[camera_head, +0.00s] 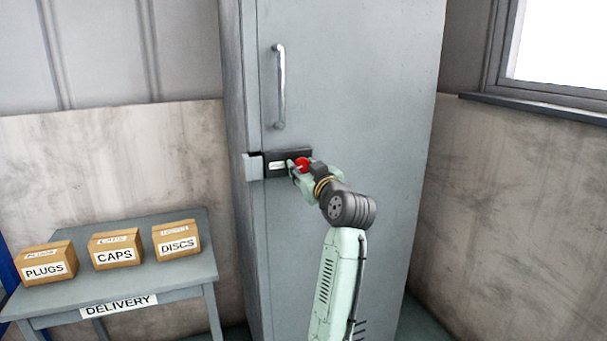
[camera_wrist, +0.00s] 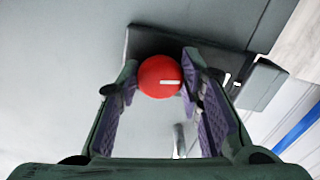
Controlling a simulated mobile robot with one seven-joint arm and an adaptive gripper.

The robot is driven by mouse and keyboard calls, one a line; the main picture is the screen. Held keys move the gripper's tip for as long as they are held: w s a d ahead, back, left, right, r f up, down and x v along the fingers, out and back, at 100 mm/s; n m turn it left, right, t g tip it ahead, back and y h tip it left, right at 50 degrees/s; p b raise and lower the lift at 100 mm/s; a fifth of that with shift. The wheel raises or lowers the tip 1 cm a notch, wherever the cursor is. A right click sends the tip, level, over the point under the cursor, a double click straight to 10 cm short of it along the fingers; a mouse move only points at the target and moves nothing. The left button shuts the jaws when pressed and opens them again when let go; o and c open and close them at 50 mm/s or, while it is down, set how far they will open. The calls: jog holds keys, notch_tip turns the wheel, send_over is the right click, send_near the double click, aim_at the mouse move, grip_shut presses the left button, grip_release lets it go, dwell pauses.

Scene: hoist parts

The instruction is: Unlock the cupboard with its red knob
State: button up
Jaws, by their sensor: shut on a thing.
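The grey cupboard (camera_head: 345,80) stands tall in the middle of the head view, with its door closed. The red knob (camera_head: 302,164) sits on a dark lock plate (camera_head: 275,166) below the door handle. My gripper (camera_head: 297,170) is at the knob. In the wrist view the red knob (camera_wrist: 160,77) is between the fingertips of my gripper (camera_wrist: 160,80), which is shut on it. A white mark on the knob's face lies about level in that picture. Part of the lock plate is hidden behind my gripper in the head view.
A vertical metal handle (camera_head: 280,87) is on the door above the lock. A grey table (camera_head: 190,277) labelled DELIVERY stands at the left with boxes marked PLUGS (camera_head: 47,264), CAPS (camera_head: 116,249) and DISCS (camera_head: 177,240). A window (camera_head: 560,45) is at the upper right.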

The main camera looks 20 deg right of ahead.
jog(key=n+b, duration=0.3)
jog(key=n, duration=0.1)
jog(key=shift+f+n, duration=0.15)
jog(key=shift+n, duration=0.15)
jog(key=n+b, duration=0.2)
jog(key=n, duration=0.1)
jog(key=shift+d+n, duration=0.1)
jog(key=shift+n, duration=0.3)
jog(key=n+b, duration=0.2)
jog(key=n, duration=0.2)
jog(key=shift+r+n+b, duration=0.2)
jog(key=shift+n+b, duration=0.35)
jog(key=shift+n, duration=0.95)
jog(key=o, duration=1.1)
jog(key=shift+o, duration=0.2)
